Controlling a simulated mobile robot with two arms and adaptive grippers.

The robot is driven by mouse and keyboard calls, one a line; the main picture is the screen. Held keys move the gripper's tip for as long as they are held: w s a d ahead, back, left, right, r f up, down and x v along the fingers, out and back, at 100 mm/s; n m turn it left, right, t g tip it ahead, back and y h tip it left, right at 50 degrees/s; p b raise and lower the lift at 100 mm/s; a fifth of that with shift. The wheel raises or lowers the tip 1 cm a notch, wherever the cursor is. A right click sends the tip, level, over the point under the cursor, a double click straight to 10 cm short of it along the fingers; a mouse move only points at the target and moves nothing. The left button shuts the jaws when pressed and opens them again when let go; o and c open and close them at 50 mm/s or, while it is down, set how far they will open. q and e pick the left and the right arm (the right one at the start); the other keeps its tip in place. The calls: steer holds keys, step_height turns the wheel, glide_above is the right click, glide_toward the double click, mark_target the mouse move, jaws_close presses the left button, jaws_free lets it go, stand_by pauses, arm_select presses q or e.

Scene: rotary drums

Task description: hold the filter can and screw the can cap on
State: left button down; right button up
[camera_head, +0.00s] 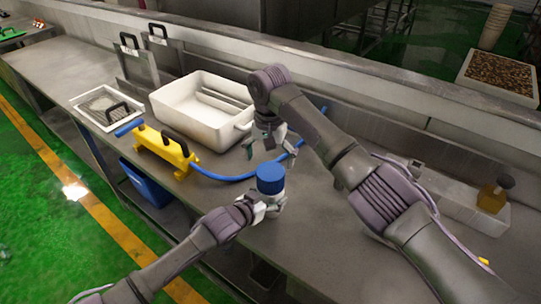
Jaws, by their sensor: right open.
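The filter can (270,183) stands upright on the steel bench near the middle of the head view. Its upper part is a blue cylinder with a flat round top; I cannot tell whether that top is the separate can cap. My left gripper (268,203) comes from the lower left and is closed around the lower part of the can, hiding much of it. My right gripper (263,141) is open and empty, with its fingers spread, behind and above the can and apart from it.
A yellow tool (165,150) with a blue hose (225,178) lies to the left; the hose runs behind the can. Bench at the can's right is clear.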

arm_select(q)
steer(key=shift+f, duration=0.15)
arm_select(e)
steer(key=n, duration=0.4)
steer(key=shift+n, duration=0.3)
steer(key=n, duration=0.6)
steer(key=shift+r, duration=0.2)
steer(key=n, duration=0.4)
steer(key=shift+n, duration=0.4)
steer(key=n, duration=0.4)
steer(key=shift+r, duration=0.1)
steer(key=n, duration=0.8)
steer(key=shift+r+n, duration=0.15)
steer(key=shift+n, duration=0.25)
steer(key=n, duration=0.4)
steer(key=shift+d, duration=0.1)
steer(key=n, duration=0.4)
steer(key=shift+r+n, duration=0.1)
steer(key=shift+n, duration=0.2)
steer(key=shift+s, duration=0.1)
